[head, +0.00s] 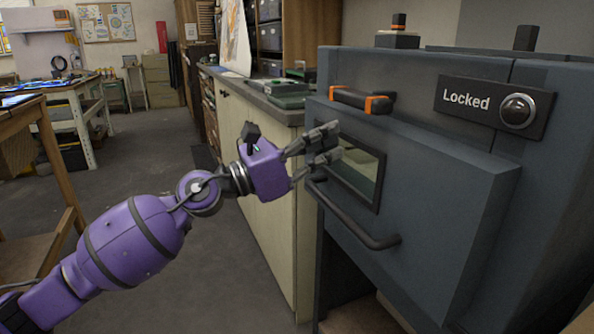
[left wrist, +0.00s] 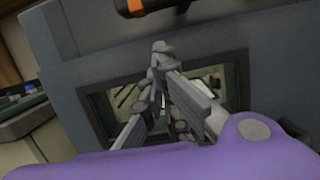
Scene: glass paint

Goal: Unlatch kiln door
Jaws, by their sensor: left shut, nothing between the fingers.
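The grey kiln door (head: 440,190) stands at the right in the head view. It has a small window (head: 358,170) and a dark curved bar handle (head: 355,222) below it. A black latch handle with orange ends (head: 362,99) sits at the door's top edge; it also shows at the top of the left wrist view (left wrist: 150,5). A sign (head: 466,101) reads "Locked" beside a round knob (head: 517,111). My left gripper (head: 328,146) is shut and empty, in front of the window and below the latch handle. In the left wrist view its fingertips (left wrist: 160,50) meet before the window. My right gripper is out of view.
A cabinet with a counter (head: 255,95) stands just left of the kiln, with green items (head: 287,88) on top. A wooden table (head: 30,120) is at the far left. The floor (head: 150,170) between is clear.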

